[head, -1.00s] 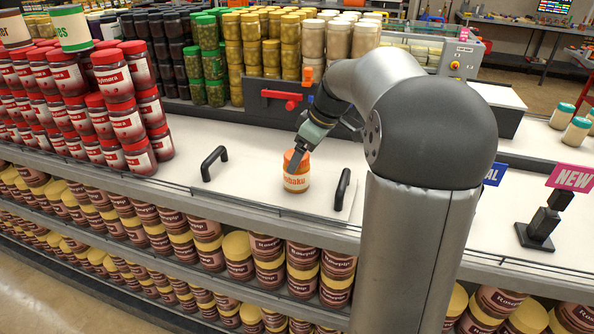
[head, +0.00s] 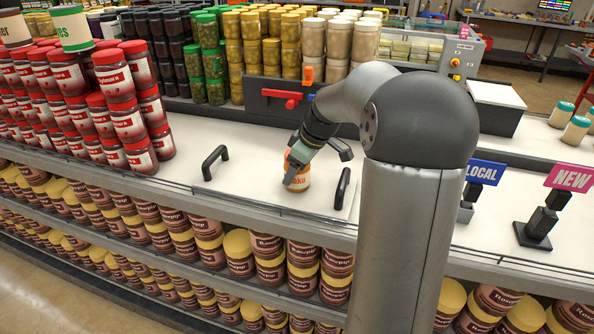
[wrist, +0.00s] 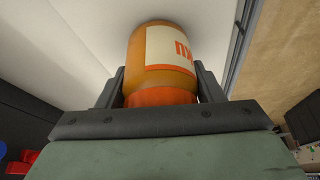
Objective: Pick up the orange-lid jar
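The orange-lid jar (head: 298,185) stands upright on the white counter, between two black handles. It has an orange lid and a white label with orange letters. My gripper (head: 292,176) is down over it in the head view, hiding part of its lid and label. In the wrist view the jar (wrist: 165,58) lies between my two fingers (wrist: 160,85), lid end nearest the palm. The fingers flank the lid and the adjoining body closely on both sides. Whether they press on it or leave a slight gap cannot be told.
Black handles stand left (head: 215,163) and right (head: 342,188) of the jar. Stacked red-lid jars (head: 120,110) are further left. A red lever (head: 282,96) is on a dark panel behind. Small signs (head: 484,173) stand to the right. The counter's front edge is close.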

